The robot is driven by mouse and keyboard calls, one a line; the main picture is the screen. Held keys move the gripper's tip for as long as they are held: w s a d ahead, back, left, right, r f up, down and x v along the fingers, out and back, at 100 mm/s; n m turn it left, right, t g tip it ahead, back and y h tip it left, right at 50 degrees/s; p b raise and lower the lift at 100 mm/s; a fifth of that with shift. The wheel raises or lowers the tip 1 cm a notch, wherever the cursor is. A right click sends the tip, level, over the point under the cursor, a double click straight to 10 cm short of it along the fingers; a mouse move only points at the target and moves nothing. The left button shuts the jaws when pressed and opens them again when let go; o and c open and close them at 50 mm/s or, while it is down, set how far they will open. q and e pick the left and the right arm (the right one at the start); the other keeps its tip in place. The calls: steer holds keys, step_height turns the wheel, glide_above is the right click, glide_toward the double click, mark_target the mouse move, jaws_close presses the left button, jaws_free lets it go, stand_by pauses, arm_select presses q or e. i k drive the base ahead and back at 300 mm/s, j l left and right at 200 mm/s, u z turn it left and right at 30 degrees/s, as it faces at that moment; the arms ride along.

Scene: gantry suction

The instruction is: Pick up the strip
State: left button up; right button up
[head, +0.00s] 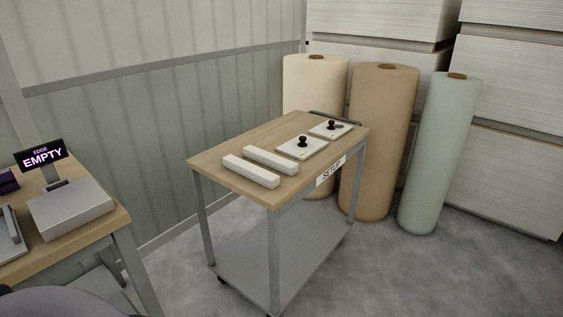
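Two long white bars lie side by side on the wooden top of a cart marked "SETUP". The front bar (250,171) is near the cart's left front edge, and the second bar (270,159) lies just behind it, with a narrow gap between. These are the most strip-like things in view; I cannot tell which one, if either, is the strip. Nothing touches them from above. Neither of my grippers is in the head view.
On the cart top (212,160) are also two white plates with black knobs, one nearer (302,147) and one farther (331,130). Three upright rolls (380,145) stand behind the cart. Grey floor is clear at right.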

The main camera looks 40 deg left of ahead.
mark_target(264, 177)
steer(key=i+l+u, duration=0.15)
steer(key=i, duration=1)
steer(key=i+l+u, duration=0.1)
steer(key=i+u, duration=0.3)
steer(key=i+l+u, duration=0.2)
steer(key=u, duration=0.25)
steer(key=i+l+u, duration=0.2)
steer(key=u, duration=0.2)
steer(key=i+l+u, duration=0.2)
steer(key=u, duration=0.2)
steer(key=i+l+u, duration=0.15)
steer(key=l+u, duration=0.2)
steer(key=i+l+u, duration=0.1)
steer(key=l+u, duration=0.3)
